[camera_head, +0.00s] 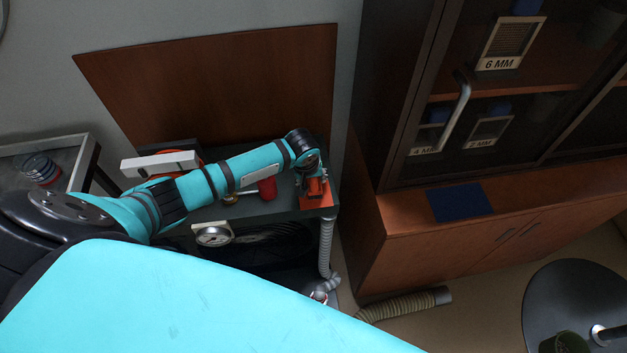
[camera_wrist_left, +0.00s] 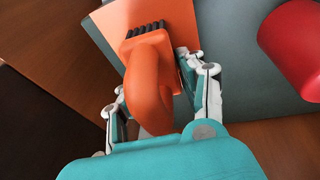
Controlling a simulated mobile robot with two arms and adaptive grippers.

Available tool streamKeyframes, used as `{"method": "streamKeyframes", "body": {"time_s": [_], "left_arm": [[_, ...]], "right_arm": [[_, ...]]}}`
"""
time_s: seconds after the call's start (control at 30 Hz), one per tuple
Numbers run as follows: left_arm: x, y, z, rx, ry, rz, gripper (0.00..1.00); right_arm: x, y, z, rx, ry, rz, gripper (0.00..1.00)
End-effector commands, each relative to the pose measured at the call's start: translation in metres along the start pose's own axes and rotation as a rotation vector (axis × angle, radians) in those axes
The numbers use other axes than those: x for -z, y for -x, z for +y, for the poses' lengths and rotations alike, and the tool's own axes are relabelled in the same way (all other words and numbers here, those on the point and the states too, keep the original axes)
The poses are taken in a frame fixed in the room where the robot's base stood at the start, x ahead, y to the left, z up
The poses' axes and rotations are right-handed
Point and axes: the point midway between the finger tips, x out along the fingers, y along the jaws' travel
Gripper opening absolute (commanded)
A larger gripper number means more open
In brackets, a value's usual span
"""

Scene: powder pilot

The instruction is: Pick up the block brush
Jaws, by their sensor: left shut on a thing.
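The block brush (camera_wrist_left: 148,88) is orange with a rounded handle and a row of black bristles, seen in the left wrist view. My left gripper (camera_wrist_left: 157,92) is shut on it, with one finger on each side of the handle. In the head view my left gripper (camera_head: 313,186) points down over an orange mat (camera_head: 322,206) at the right end of the grey bench top. The brush is mostly hidden there by the gripper. I cannot tell whether the brush touches the mat. My right gripper is not in view.
A red cylinder (camera_head: 267,188) lies left of the gripper on the bench top (camera_head: 287,208); it also shows in the wrist view (camera_wrist_left: 297,48). A round gauge (camera_head: 213,236) is at the bench front. A grey hose (camera_head: 326,248) hangs by its right end. A wooden cabinet (camera_head: 400,235) stands right.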

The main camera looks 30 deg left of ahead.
Motion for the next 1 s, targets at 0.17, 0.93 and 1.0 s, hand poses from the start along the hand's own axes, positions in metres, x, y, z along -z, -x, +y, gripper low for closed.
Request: {"method": "streamKeyframes", "body": {"time_s": [0.17, 0.93, 1.0], "left_arm": [[0.001, 0.003, 0.001, -0.001, 0.000, 0.000, 0.06], [-0.105, 0.075, -0.014, -0.001, -0.001, -0.004, 0.06], [-0.117, 0.080, -0.016, -0.003, -0.001, -0.002, 0.06]], "right_arm": [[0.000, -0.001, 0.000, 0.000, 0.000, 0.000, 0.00], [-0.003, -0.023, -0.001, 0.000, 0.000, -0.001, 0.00], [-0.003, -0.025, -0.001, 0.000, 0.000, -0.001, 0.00]]}}
